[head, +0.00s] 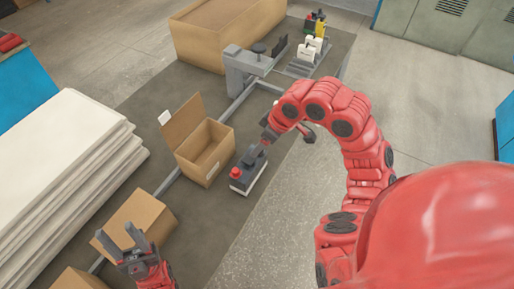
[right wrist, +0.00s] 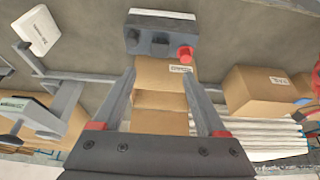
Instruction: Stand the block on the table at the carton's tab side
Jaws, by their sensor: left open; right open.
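The block (head: 243,174), grey and white with a red knob, stands on the grey table to the right of the open carton (head: 207,152). My left gripper (head: 137,240) is open and empty at the lower left.
A closed carton (head: 138,217) stands near my left gripper, beside a white stack of sheets (head: 60,160). A grey fixture (head: 247,70), a rack of coloured and white pieces (head: 310,48) and a large carton (head: 215,25) stand at the far end. Table right of the block is clear.

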